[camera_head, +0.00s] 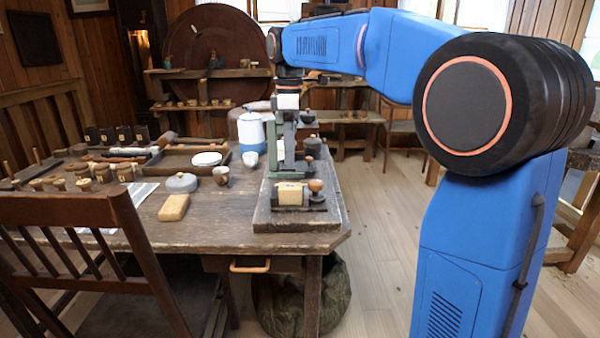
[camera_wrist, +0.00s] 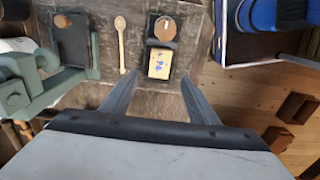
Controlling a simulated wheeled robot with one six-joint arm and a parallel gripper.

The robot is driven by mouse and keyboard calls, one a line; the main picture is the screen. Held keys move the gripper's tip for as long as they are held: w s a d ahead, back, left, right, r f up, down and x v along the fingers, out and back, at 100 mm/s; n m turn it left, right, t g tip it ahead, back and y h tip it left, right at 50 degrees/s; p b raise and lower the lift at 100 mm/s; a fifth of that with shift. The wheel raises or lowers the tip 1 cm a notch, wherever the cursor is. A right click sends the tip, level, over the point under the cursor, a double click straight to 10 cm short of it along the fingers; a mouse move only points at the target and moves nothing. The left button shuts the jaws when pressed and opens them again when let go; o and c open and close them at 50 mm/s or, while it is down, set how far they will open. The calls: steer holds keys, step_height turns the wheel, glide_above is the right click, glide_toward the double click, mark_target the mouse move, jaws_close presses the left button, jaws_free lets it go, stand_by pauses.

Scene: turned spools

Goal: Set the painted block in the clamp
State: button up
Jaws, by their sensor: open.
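The painted block (camera_wrist: 158,63), pale yellow with blue marks on its top, sits on a small dark base beside a round brown wooden knob (camera_wrist: 165,28). A light block that looks the same shows in the head view (camera_head: 291,194), near the front of a dark board, with the knob to its right. A grey-green metal frame (camera_wrist: 48,80), which looks like the clamp, stands at the left in the wrist view; in the head view it rises behind the block (camera_head: 290,140). My gripper (camera_wrist: 160,76) is open and empty, above the bench, its fingers spread on either side of the painted block in the picture.
A wooden spoon (camera_wrist: 121,45) lies between the frame and the block. A chair (camera_head: 75,225) stands in front.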

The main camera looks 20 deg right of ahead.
steer(key=s+d+f+m+t, duration=0.1)
steer(key=s+d+f+m, duration=0.2)
steer(key=s, duration=0.6)
steer(key=s+d+f+m+t, duration=0.1)
steer(key=s+d+f+m, duration=0.2)
steer(key=s, duration=0.6)
steer(key=s+d+f+m+t, duration=0.1)
steer(key=s+f+m+t, duration=0.1)
steer(key=s+f+m, duration=0.6)
steer(key=s+f, duration=0.6)
steer(key=s, duration=0.1)
steer(key=shift+s+t, duration=0.2)
steer(key=shift+t, duration=0.2)
